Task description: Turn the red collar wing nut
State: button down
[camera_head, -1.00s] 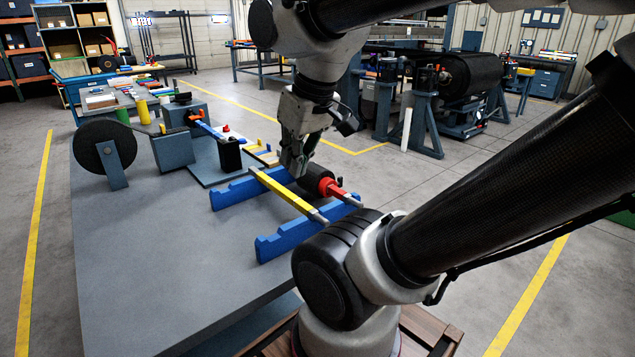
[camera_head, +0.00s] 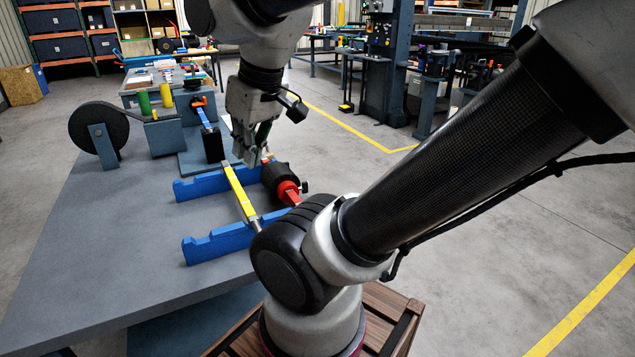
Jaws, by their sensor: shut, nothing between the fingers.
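The red collar (camera_head: 288,190) sits on the near end of a black roller (camera_head: 274,172), beside the blue cradle rails on the grey table. A small dark knob (camera_head: 304,187) shows at the collar's right; I cannot tell if it is the wing nut. My gripper (camera_head: 250,160) points down, shut and empty, above and left of the roller, near the far end of the yellow bar. The collar is up and to the left of my dark elbow joint. Whether the fingertips touch anything cannot be told.
A yellow bar (camera_head: 241,195) lies across two blue rails (camera_head: 215,243). A black box (camera_head: 212,145) and a dark disc (camera_head: 96,134) on a stand are farther back. The table's (camera_head: 110,235) left front is bare. Open floor (camera_head: 360,165) lies to the right.

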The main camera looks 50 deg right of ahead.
aim_at(304, 188)
jog(key=k+l, duration=0.15)
jog(key=l, duration=0.25)
jog(key=k+l, duration=0.15)
jog(key=l, duration=0.3)
jog(key=k+l+u, duration=0.1)
jog(key=l, duration=0.3)
jog(key=k+l, duration=0.15)
jog(key=l, duration=0.3)
jog(key=k+l, duration=0.15)
jog(key=l, duration=0.25)
jog(key=k+l+u, duration=0.1)
jog(key=l, duration=0.3)
jog(key=k+l+u, duration=0.15)
jog(key=l, duration=0.25)
jog(key=i, duration=0.05)
